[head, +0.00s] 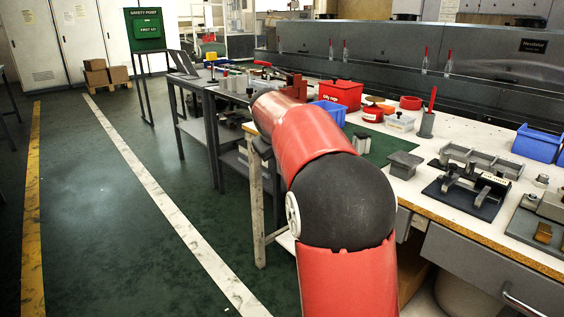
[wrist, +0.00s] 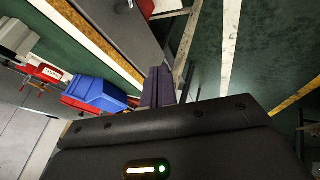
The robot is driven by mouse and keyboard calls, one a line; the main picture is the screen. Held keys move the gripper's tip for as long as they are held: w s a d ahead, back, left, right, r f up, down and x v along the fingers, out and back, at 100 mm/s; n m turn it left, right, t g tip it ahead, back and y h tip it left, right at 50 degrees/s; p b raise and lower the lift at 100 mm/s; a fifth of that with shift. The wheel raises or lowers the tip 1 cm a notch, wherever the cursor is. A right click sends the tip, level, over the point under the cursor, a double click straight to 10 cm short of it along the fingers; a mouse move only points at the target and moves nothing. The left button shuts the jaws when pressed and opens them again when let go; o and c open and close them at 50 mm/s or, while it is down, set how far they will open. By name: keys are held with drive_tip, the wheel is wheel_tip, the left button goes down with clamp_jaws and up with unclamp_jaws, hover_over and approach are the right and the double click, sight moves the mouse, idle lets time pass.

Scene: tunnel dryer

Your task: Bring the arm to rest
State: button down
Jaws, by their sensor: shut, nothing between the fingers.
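My arm, red with a black joint, reaches forward from the bottom of the head view and ends near the workbench (head: 462,213). My gripper (wrist: 158,88) shows in the wrist view with its dark fingers together and nothing between them. In the head view the gripper is hidden behind my arm. In the wrist view the gripper is seen against the bench edge and the green floor. I cannot tell its exact height above the bench.
A red bin (head: 341,95), a blue bin (head: 538,144) and a dark fixture (head: 470,190) stand on the bench. A grey machine (head: 400,60) runs behind it. A green first-aid cabinet (head: 146,30) stands at the back left. The floor left of the bench is clear.

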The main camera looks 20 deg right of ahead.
drive_tip(key=s+a+m+y, duration=0.1)
drive_tip(key=s+a, duration=0.3)
drive_tip(key=s, duration=0.5)
drive_tip(key=s+a+y, duration=0.1)
drive_tip(key=s+a, duration=0.3)
drive_tip(key=s, duration=0.5)
drive_tip(key=s+a+f+y, duration=0.1)
drive_tip(key=s+f, duration=0.3)
drive_tip(key=s, duration=0.5)
drive_tip(key=s+a+f+m+y, duration=0.1)
drive_tip(key=s+a+f, duration=0.3)
drive_tip(key=s, duration=0.6)
drive_tip(key=shift+a+f+g, duration=0.3)
drive_tip(key=shift+a+f, duration=0.05)
drive_tip(key=shift+f, duration=0.25)
